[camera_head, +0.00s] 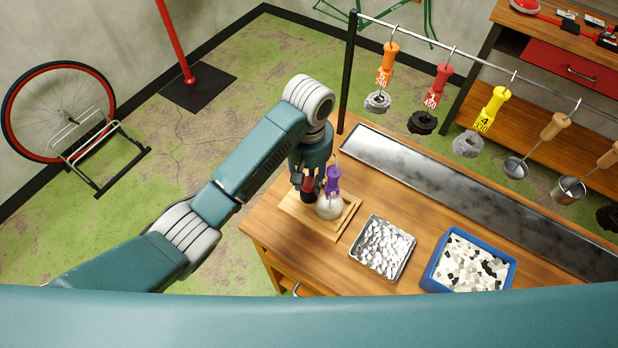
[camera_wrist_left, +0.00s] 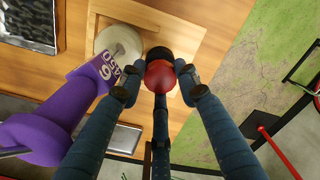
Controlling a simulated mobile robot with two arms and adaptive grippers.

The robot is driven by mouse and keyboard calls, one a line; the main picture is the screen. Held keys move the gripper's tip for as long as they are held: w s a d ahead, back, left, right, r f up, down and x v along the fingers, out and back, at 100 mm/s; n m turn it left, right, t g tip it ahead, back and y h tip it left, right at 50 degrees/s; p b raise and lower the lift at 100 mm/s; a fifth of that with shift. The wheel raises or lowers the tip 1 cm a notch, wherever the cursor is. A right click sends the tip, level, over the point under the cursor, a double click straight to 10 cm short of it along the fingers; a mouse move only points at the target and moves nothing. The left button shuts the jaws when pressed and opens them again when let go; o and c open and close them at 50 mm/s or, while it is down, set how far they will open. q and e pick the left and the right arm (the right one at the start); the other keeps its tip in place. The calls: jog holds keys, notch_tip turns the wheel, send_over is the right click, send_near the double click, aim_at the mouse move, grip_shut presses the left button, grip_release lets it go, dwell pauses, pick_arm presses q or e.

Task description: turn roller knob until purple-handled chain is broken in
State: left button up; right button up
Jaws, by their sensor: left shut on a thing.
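The purple-handled chain's handle (camera_head: 333,181) stands over the wooden roller board (camera_head: 348,222), with a pale coiled chain (camera_head: 329,207) beneath it. In the left wrist view the purple handle (camera_wrist_left: 62,118) lies at the left and the pale round chain (camera_wrist_left: 118,42) sits on the board. My left gripper (camera_head: 309,185) is at the board, just left of the purple handle. Its fingers (camera_wrist_left: 160,78) are closed around the red and black roller knob (camera_wrist_left: 159,72). My right gripper is not in view.
A foil-lined tray (camera_head: 383,247) and a blue bin of black and white pieces (camera_head: 427,281) stand right of the board. A long metal trough (camera_head: 440,180) runs along the bench's back. Above it, a rail (camera_head: 440,48) holds orange, red and yellow-handled chains and wooden-handled tools.

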pick_arm(q)
jog(key=o, duration=0.9)
jog(key=shift+w+r, duration=0.15)
jog(key=shift+c, duration=0.2)
